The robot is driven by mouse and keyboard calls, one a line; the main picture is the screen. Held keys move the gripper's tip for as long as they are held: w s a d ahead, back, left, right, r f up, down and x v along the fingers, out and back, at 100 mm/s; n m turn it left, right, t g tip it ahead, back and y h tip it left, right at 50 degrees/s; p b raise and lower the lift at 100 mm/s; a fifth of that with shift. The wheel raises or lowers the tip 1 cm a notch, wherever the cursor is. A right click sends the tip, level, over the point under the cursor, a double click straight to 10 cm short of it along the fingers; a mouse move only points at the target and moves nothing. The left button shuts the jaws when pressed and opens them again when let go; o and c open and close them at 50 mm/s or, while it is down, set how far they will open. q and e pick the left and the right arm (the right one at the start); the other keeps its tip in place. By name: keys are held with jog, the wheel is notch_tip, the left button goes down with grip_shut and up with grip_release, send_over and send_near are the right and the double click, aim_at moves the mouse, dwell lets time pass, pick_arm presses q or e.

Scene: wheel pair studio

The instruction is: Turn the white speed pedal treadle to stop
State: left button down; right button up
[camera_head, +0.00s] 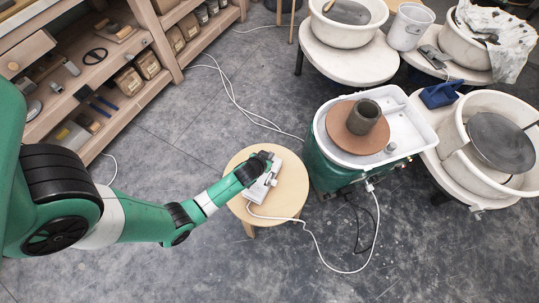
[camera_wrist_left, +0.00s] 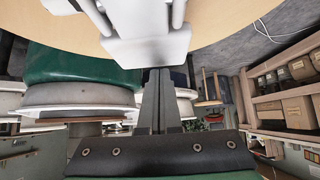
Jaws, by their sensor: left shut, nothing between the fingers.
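The white speed pedal (camera_head: 262,189) lies on a round wooden stool (camera_head: 287,197) in the middle of the head view, with a white cable running from it. In the left wrist view the white pedal (camera_wrist_left: 148,48) is large at the top, close to the fingertips. My left gripper (camera_head: 268,161) is at the pedal's far end and covers part of it. In the left wrist view its fingers (camera_wrist_left: 160,75) are together and empty, at the pedal's edge; whether they touch cannot be told. The treadle's setting is too small to read. My right gripper is out of view.
A green pottery wheel (camera_head: 325,170) with a white basin (camera_head: 413,127) and a grey clay pot (camera_head: 363,117) stands right of the stool. Other wheels stand behind it. Wooden shelves (camera_head: 120,60) line the left. A white cable (camera_head: 320,250) loops over the open grey floor in front.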

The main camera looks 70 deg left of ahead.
pick_arm(q)
jog(key=shift+w+a+f+b, duration=0.15)
jog(key=shift+f+b, duration=0.4)
jog(key=shift+w+a+f+b, duration=0.1)
jog(key=shift+f+b, duration=0.4)
jog(key=r+p, duration=0.1)
jog(key=r, duration=0.1)
jog(key=r+p, duration=0.1)
jog(key=p, duration=0.1)
jog(key=r+p, duration=0.2)
jog(key=shift+w+a+r, duration=0.25)
jog(key=shift+w+r, duration=0.05)
jog(key=shift+w, duration=0.05)
jog(key=p+v, duration=0.2)
jog(key=v, duration=0.6)
jog(key=shift+r, duration=0.6)
jog(key=shift+a, duration=0.1)
